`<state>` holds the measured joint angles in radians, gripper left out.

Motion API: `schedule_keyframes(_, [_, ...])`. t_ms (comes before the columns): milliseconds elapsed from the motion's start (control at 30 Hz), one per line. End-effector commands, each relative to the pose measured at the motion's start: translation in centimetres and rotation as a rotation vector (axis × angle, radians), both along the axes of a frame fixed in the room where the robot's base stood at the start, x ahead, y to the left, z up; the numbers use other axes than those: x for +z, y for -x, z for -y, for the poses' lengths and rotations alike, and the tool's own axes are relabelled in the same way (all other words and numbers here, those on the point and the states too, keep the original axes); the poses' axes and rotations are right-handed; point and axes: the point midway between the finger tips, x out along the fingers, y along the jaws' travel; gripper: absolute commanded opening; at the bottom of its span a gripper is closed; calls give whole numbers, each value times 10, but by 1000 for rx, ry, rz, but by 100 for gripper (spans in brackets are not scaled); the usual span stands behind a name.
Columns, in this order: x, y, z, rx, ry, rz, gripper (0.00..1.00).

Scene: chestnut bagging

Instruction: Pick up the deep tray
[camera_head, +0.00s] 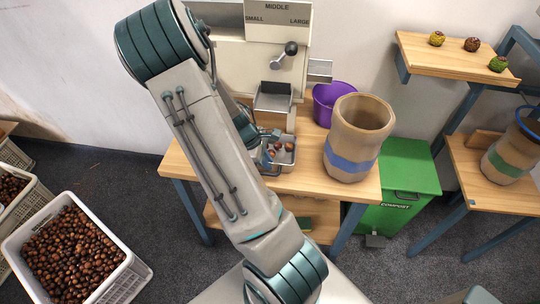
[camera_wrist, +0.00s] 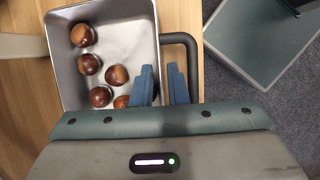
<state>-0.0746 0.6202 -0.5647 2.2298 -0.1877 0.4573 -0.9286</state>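The deep tray is a grey metal tray on the wooden table, in the head view (camera_head: 289,158) partly hidden behind my arm. In the wrist view the tray (camera_wrist: 126,40) fills the upper left, with several brown chestnuts (camera_wrist: 88,64) in it. A black handle (camera_wrist: 193,60) sticks out from its right side. My gripper (camera_wrist: 163,85) is at the tray's right wall. Its two blue fingers are apart, the left one over the tray's inside and the right one between the wall and the handle bar. Whether they touch the wall is unclear. My gripper's body hides the tray's near end.
A machine (camera_head: 278,58) with a lever and chute stands behind the tray. A purple bowl (camera_head: 322,108) and a tall tan bag with a blue band (camera_head: 350,165) stand to the right. A green compost bin (camera_head: 408,180) is beside the table. Crates of chestnuts (camera_head: 125,277) are at left.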

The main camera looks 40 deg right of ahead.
Motion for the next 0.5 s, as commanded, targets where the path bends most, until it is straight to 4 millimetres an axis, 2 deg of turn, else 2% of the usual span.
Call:
schedule_keyframes(200, [-23,8,10,-2,1,-2,14])
schedule_keyframes(500, [-27,9,11,-1,1,1,14])
